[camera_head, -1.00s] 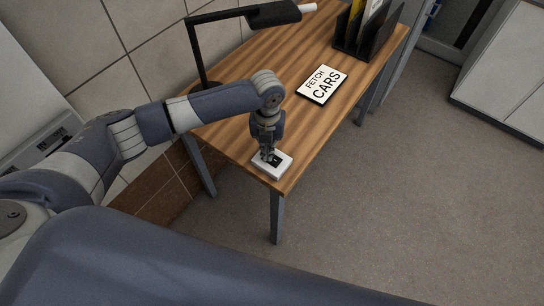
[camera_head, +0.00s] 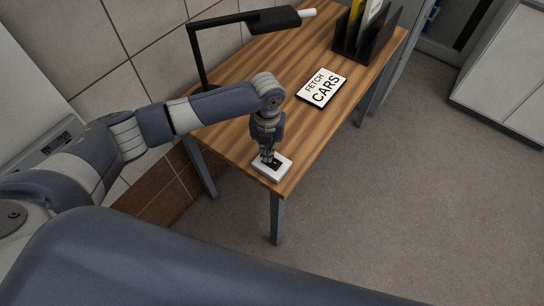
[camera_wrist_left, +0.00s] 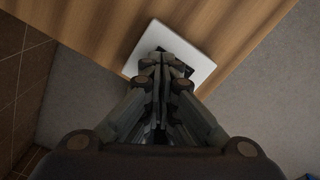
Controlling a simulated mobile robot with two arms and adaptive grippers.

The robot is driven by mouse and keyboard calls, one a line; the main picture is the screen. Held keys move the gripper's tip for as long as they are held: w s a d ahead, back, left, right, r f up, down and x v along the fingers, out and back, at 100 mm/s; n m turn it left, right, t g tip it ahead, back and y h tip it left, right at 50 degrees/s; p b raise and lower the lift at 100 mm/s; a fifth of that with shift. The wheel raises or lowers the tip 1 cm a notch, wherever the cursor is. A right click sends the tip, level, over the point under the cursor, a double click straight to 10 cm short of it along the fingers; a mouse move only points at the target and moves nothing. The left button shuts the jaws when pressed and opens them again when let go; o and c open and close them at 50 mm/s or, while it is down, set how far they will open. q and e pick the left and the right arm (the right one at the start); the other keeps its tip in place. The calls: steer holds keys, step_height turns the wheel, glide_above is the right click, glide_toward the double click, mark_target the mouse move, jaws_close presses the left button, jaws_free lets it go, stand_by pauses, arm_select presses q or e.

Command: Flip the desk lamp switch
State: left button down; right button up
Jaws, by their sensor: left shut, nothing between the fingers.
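A white switch plate with a dark centre (camera_head: 284,170) lies flat near the front corner of the wooden desk (camera_head: 240,135). The switch plate also shows in the left wrist view (camera_wrist_left: 200,62). My left gripper (camera_head: 269,160) points down at the plate, shut and empty, with its tips over the dark centre. Whether the tips touch the switch is hard to tell, since the fingers cover part of it. The black desk lamp (camera_head: 240,18) stands at the back left of the desk, its arm reaching right. My right gripper is not in view.
A card reading "FETCH CARS" (camera_head: 321,88) lies mid-desk. A black file holder (camera_head: 366,40) stands at the far end. A tiled wall (camera_head: 150,40) runs along the left of the desk. Open floor (camera_head: 400,200) lies to the right.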

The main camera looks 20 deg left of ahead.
arm_select(q)
steer(key=shift+r+p, duration=2.25)
steer(key=shift+r, duration=0.35)
steer(key=shift+f, duration=0.1)
steer(key=shift+d, duration=0.1)
